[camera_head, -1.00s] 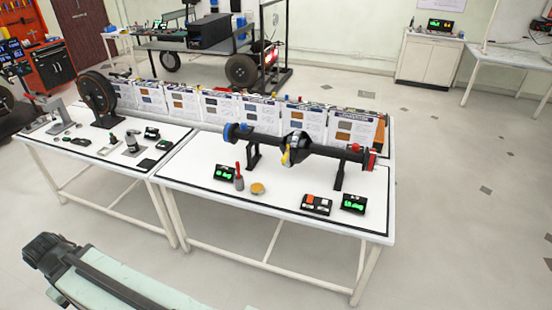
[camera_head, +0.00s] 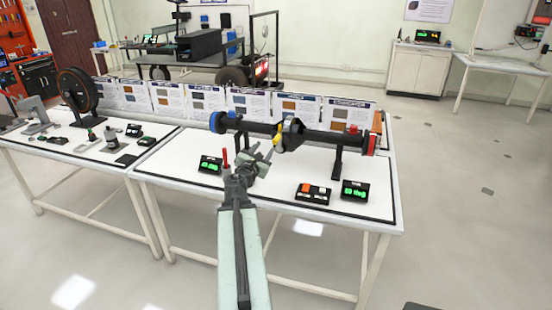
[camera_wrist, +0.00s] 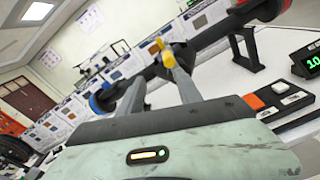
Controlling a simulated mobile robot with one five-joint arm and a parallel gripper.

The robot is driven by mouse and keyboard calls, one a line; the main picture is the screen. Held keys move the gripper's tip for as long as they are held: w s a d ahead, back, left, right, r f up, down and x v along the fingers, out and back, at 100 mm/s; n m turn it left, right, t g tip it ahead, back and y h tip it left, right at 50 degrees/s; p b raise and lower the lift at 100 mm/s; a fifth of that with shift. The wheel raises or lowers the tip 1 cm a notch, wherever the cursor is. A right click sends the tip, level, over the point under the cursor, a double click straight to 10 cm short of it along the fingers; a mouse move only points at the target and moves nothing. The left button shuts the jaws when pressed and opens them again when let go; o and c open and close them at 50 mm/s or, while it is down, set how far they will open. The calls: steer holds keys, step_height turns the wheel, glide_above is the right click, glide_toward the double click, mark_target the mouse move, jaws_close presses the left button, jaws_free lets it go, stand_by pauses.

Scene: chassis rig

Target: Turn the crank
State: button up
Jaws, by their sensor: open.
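A black axle (camera_head: 330,137) with a blue left end and a red right end lies on stands on the white table. A yellow handle (camera_head: 280,141), which looks like the crank, sits on the front of its central housing. It also shows in the wrist view (camera_wrist: 166,58), beyond and roughly between my fingers. My gripper (camera_head: 264,150) is open in front of the axle, just left of the yellow handle; the wrist view (camera_wrist: 160,82) shows its two fingers spread. I see no clear contact with the handle.
A red-handled tool (camera_head: 226,160) stands close left of my gripper. Small green displays (camera_head: 210,165) (camera_head: 355,191) and a box with an orange switch (camera_head: 313,193) sit near the table's front. Printed panels (camera_head: 240,103) line the back.

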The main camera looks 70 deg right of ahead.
mark_target(275, 143)
steer(key=shift+s+d+f+n, duration=0.1)
steer(key=shift+s+d+n, duration=0.3)
steer(key=shift+s, duration=0.2)
steer(key=shift+s+d+n, duration=0.25)
steer(key=shift+s+n, duration=0.15)
steer(key=shift+s, duration=0.15)
steer(key=shift+d, duration=0.2)
steer(key=d, duration=0.7)
steer(key=shift+w+d, duration=0.2)
steer(key=shift+w, duration=0.1)
jaws_close()
